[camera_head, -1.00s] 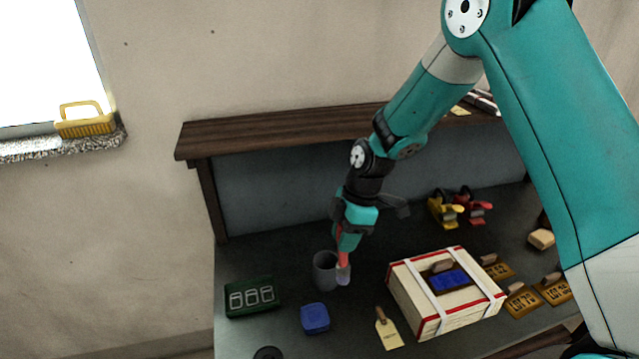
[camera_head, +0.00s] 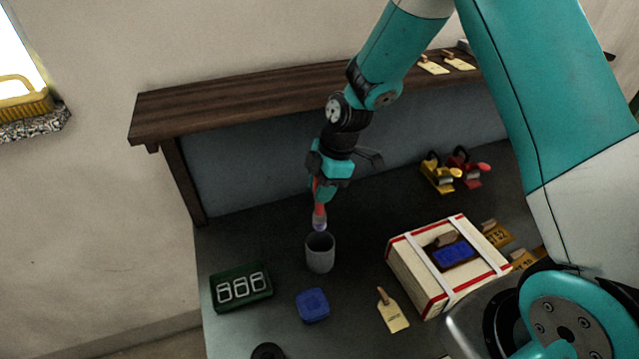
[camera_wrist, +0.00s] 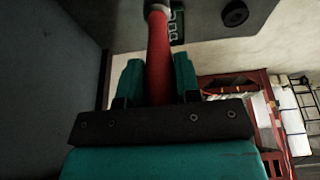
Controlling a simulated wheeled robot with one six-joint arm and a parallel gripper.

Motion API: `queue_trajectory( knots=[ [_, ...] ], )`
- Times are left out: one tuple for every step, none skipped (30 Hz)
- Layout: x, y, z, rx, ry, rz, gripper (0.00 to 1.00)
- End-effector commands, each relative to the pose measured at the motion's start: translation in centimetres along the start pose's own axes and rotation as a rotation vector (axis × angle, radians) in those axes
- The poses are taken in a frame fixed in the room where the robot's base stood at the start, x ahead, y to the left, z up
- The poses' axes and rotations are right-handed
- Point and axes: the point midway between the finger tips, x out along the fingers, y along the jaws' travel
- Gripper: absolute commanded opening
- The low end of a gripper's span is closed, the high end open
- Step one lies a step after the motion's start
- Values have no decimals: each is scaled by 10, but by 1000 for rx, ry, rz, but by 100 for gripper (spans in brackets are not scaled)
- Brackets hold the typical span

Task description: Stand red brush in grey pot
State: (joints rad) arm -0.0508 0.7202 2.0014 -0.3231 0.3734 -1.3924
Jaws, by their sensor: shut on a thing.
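My gripper (camera_head: 323,187) is shut on the red brush (camera_head: 319,208) and holds it nearly upright, with its pale end pointing down. The grey pot (camera_head: 320,256) stands upright on the bench below. The brush's lower end shows at the far side of the pot's open mouth; I cannot tell whether it is above, behind or just inside the rim. In the wrist view the red brush (camera_wrist: 159,60) runs between the two teal fingers of my gripper (camera_wrist: 159,85). The pot cannot be made out there.
A pale red-edged crate (camera_head: 412,275) and a paper tag (camera_head: 393,311) are to the right. A dark wooden shelf (camera_head: 240,92) runs behind. Yellow and red clamps (camera_head: 440,177) stand farther back.

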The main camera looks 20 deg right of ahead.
Motion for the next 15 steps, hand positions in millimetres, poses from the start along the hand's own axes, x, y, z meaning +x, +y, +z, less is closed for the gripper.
queue_trajectory(
  knots=[
    [7, 0, 2, -1, 0, -1, 7],
    [10, 0, 2, -1, 0, -1, 7],
    [13, 0, 3, -1, 0, -1, 7],
    [16, 0, 4, -2, 0, -1, 7],
    [18, 0, 4, -2, 0, -1, 7],
    [21, 0, 5, -2, 0, -1, 7],
    [24, 0, 6, -2, 0, -1, 7],
    [26, 0, 6, -3, 0, -2, 7],
    [29, 0, 7, -3, 0, -2, 7],
    [32, 0, 8, -3, 0, -2, 7],
    [34, 0, 9, -3, 0, -2, 7],
    [38, 0, 10, -3, 0, -2, 7],
    [40, 0, 10, -3, 0, -1, 7],
    [42, 0, 11, -3, 0, -1, 7],
    [46, 0, 12, -3, 0, -1, 7]
  ],
)
